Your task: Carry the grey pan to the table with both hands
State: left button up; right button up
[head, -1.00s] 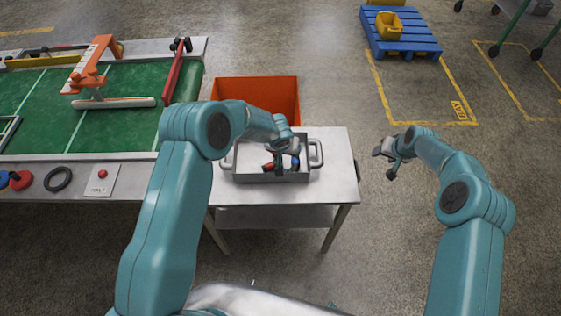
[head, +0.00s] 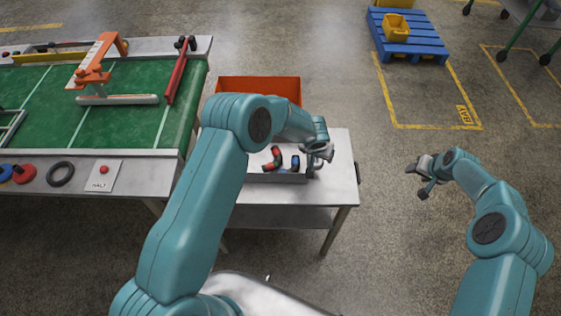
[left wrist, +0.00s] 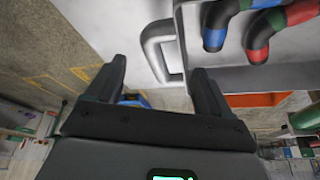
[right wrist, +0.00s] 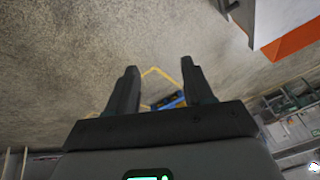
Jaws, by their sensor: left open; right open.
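The grey pan (head: 290,178) sits on a small metal table, with red and blue hose pieces (head: 277,158) inside. My left arm covers its left part in the head view. My left gripper (head: 320,153) is open at the pan's right end. In the left wrist view, the pan (left wrist: 270,78) and its looped handle (left wrist: 152,50) show just beyond the open left fingers (left wrist: 157,82); the handle is not clasped. My right gripper (head: 416,181) is open and empty over the floor, right of the small table. Its open fingers show in the right wrist view (right wrist: 160,82).
The small table (head: 343,180) has bare top around the pan. An orange bin (head: 265,90) stands behind it. A green-topped bench (head: 130,125) with fixtures is at left.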

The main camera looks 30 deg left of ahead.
pick_arm(q)
jog(key=shift+w+d, duration=0.15)
jog(key=shift+d, duration=0.25)
pick_arm(e)
jog(key=v, duration=1.2)
jog(key=shift+d, duration=0.2)
pick_arm(q)
notch_tip(320, 180, up, 9)
jog(key=p, duration=0.4)
pick_arm(e)
notch_tip(320, 180, up, 4)
jog(key=shift+f, duration=0.1)
dwell(0.5)
